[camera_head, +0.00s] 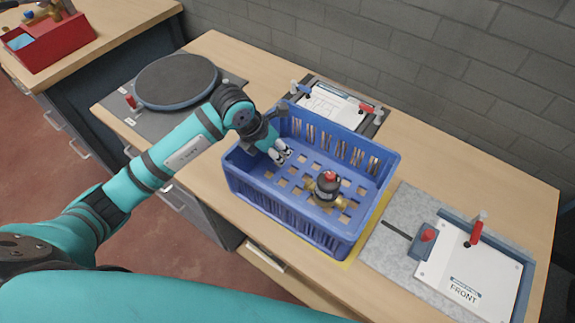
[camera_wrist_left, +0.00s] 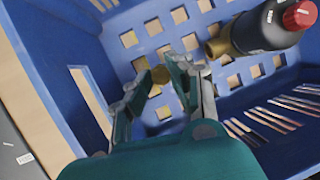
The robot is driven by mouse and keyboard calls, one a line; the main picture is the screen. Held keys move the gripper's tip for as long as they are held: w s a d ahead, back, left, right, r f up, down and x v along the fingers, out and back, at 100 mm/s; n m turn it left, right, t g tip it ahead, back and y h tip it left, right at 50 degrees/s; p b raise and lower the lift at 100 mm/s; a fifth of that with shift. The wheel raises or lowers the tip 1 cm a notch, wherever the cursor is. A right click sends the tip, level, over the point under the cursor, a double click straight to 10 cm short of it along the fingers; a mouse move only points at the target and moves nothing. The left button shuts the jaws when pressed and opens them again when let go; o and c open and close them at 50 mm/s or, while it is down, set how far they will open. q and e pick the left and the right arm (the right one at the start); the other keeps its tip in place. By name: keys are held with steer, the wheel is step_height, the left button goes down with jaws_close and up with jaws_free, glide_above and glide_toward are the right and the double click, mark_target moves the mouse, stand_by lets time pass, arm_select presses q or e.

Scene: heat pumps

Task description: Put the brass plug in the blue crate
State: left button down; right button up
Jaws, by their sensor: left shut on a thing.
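The blue crate (camera_head: 290,208) stands on the wooden bench in the head view, and its slotted wall and floor fill much of the left wrist view (camera_wrist_left: 60,40). My left gripper (camera_head: 283,156) reaches over the crate's left end, with its fingers inside the crate. In the left wrist view my left gripper (camera_wrist_left: 170,82) is shut on a small brass piece, the brass plug (camera_wrist_left: 160,75), held between its fingertips over the crate floor. I cannot tell if the plug touches the floor. The plug cannot be made out in the head view. My right gripper is not in view.
A black pump with a red cap (camera_head: 327,187) and brass fittings lies in the crate, right of my left gripper. A round dark pad (camera_head: 176,80) is at left, a clamped sheet (camera_head: 330,104) behind, a "FRONT" fixture (camera_head: 465,270) at right, a red box (camera_head: 50,40) far left.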

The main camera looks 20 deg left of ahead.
mark_target(278, 173)
arm_select(q)
steer(key=shift+f, duration=0.7)
step_height(278, 173, down, 3)
steer(key=shift+f+p, duration=0.1)
steer(key=shift+p, duration=0.3)
steer(key=shift+f, duration=0.25)
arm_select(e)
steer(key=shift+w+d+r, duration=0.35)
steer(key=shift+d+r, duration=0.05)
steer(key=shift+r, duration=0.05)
arm_select(q)
steer(key=shift+f, duration=0.1)
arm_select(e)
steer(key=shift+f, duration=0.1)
arm_select(q)
steer(key=c, duration=1.2)
jaws_free()
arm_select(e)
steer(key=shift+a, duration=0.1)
